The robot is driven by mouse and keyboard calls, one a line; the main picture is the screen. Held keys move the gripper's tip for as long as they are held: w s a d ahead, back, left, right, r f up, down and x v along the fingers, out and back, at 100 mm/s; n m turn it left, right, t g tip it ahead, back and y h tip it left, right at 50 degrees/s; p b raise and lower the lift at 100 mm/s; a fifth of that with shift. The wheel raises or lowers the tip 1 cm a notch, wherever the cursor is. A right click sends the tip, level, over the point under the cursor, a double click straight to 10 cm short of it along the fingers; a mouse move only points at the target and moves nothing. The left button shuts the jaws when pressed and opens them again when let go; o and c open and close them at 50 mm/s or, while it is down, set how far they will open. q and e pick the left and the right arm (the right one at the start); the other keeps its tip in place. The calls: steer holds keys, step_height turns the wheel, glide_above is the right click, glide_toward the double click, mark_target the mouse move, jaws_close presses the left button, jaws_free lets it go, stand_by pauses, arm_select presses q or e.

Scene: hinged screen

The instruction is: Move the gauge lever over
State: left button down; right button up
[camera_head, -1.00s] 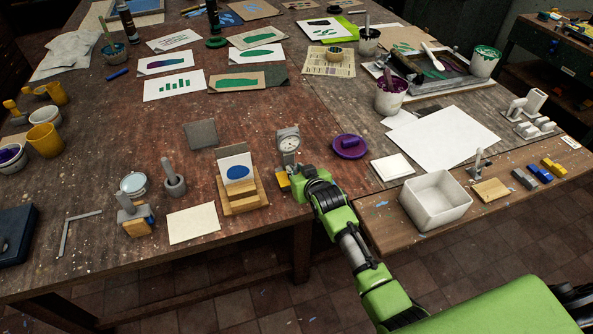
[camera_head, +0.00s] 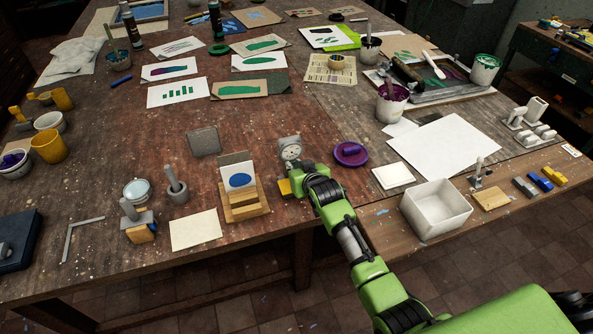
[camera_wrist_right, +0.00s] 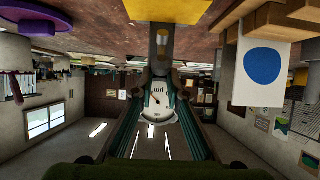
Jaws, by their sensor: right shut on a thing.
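The gauge (camera_head: 290,148) stands on the table near its front edge, with a round white dial and a yellow block (camera_head: 284,187) at its foot. It also shows upside down in the right wrist view (camera_wrist_right: 158,101), with a grey post above the dial in the picture. My right gripper (camera_head: 303,172) is at the gauge's front. In the wrist view my right gripper's fingers (camera_wrist_right: 160,72) are on both sides of the gauge, shut on it. The lever itself is not clearly made out; the gripper hides that part. My left gripper is not in view.
A wooden stand (camera_head: 245,205) with a blue-oval card is close to the left of the gauge. A purple dish (camera_head: 350,154) lies just to its right. A white bin (camera_head: 436,209) stands farther right. A grey square plate (camera_head: 204,141) lies behind left.

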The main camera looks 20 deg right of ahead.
jaws_close()
steer(key=shift+w+r, duration=0.3)
steer(key=shift+w, duration=0.25)
steer(key=shift+c, duration=0.2)
jaws_free()
steer(key=o, duration=0.5)
steer(key=shift+s, duration=0.15)
steer(key=v, duration=1.2)
